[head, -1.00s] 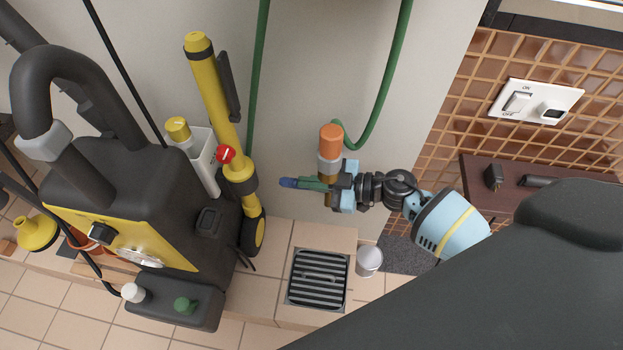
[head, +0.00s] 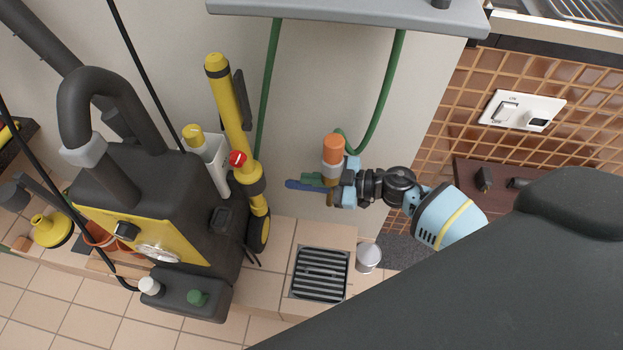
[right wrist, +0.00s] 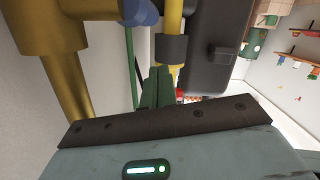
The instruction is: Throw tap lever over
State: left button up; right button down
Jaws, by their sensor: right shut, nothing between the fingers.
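The brass tap (head: 331,185) sticks out from the pale wall, below a grey collar and an orange fitting (head: 333,147). Its blue lever (head: 298,185) points left in the head view. In the right wrist view the brass tap body (right wrist: 52,70) fills the left side, and the rounded blue lever (right wrist: 141,12) shows at the top edge. My right gripper (head: 313,179) is shut and empty, its green fingers lying close along the lever. I cannot tell whether they touch it. The fingers also show in the right wrist view (right wrist: 157,88). My left gripper is out of view.
A green hose (head: 383,95) hangs beside the tap. The yellow and black cleaning machine (head: 165,190) with its yellow tube (head: 226,100) stands to the left. A floor drain (head: 321,274) and a metal cup (head: 368,257) are below. A grey ledge (head: 340,14) juts out above.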

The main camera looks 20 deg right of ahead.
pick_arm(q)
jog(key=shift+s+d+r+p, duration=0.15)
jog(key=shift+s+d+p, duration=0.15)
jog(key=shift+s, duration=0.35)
pick_arm(e)
jog(key=v, duration=1)
jog(key=shift+r, duration=0.3)
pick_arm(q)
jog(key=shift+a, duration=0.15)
pick_arm(e)
jog(key=shift+w, duration=0.1)
